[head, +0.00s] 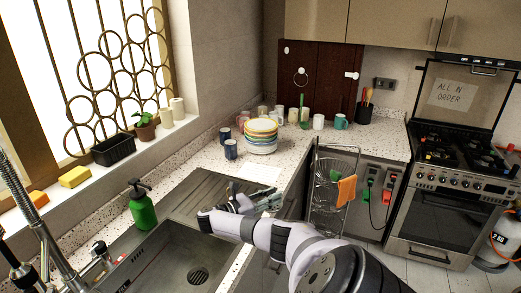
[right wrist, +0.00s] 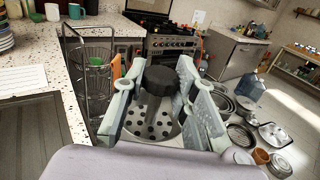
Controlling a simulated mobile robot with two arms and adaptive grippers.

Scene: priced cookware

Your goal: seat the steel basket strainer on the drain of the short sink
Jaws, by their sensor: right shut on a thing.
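The steel basket strainer (right wrist: 154,122) shows in the right wrist view, with a perforated steel cup and a black knob (right wrist: 160,79) on top. My right gripper (right wrist: 161,75) is shut on it, a finger on each side of the knob. In the head view my right gripper (head: 263,199) is over the counter edge by the drainboard, up and to the right of the drain; the strainer cannot be made out there. The steel sink (head: 165,262) is at the bottom, with a dark round drain (head: 198,276) in its floor. My left gripper is not in view.
A green soap bottle (head: 143,211) stands at the sink's back rim. A spring faucet (head: 38,215) rises at the left. The ribbed drainboard (head: 195,193) is clear. Stacked bowls (head: 261,136) and mugs stand on the counter behind. A wire rack (head: 330,190) is at the right.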

